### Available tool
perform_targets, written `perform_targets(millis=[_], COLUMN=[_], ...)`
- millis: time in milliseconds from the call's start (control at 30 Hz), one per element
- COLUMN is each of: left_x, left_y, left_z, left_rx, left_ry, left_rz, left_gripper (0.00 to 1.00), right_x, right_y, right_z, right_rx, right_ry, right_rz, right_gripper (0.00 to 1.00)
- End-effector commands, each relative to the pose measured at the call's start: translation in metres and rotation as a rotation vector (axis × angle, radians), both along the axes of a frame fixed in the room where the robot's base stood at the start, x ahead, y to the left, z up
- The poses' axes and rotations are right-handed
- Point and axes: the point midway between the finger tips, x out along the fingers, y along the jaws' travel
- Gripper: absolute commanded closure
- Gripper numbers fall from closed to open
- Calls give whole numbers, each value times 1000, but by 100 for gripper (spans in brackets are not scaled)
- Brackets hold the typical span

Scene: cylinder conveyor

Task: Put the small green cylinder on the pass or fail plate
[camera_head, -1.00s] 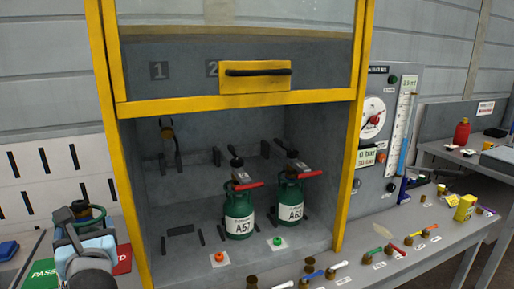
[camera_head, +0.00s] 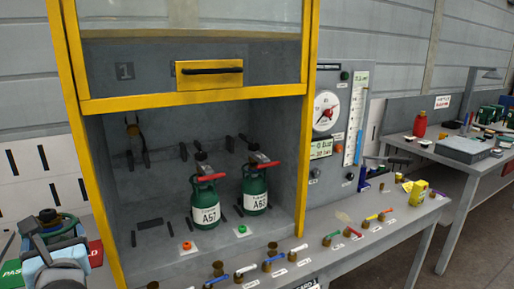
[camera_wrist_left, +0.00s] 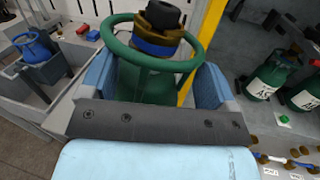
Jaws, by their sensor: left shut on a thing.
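My left gripper (camera_head: 57,243) is at the lower left of the head view. It is shut on a small green cylinder (camera_wrist_left: 150,82) with a ring guard and a dark valve top; the green ring (camera_head: 68,224) shows above the fingers. In the left wrist view, blue finger pads stand on both sides of the cylinder body. Its base is hidden. The green PASS plate (camera_head: 12,273) and the red FAIL plate (camera_head: 95,252) lie beside and behind the gripper, partly covered by it. I cannot tell how high the cylinder is above them. My right gripper is not in view.
A yellow-framed cabinet (camera_head: 309,130) stands right of the plates. Inside are two green cylinders, one marked A57 (camera_head: 206,200), the other (camera_head: 255,190) beside it. A gauge panel (camera_head: 328,115) and a bench with valves are further right. A blue cylinder (camera_wrist_left: 36,48) sits in a grey bin.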

Motion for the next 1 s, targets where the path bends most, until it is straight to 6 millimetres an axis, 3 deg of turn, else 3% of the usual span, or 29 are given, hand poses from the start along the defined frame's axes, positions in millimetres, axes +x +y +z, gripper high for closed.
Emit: perform_targets(millis=[467,1000], left_x=[16,24], left_y=[-41,-125], left_z=[-1,-42], left_rx=[8,6], left_ry=[-6,-5], left_rz=[-191,-568], left_gripper=[100,100], right_x=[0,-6], right_y=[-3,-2], right_z=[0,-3], right_rx=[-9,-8], right_ry=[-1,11], right_rz=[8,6], right_gripper=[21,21])
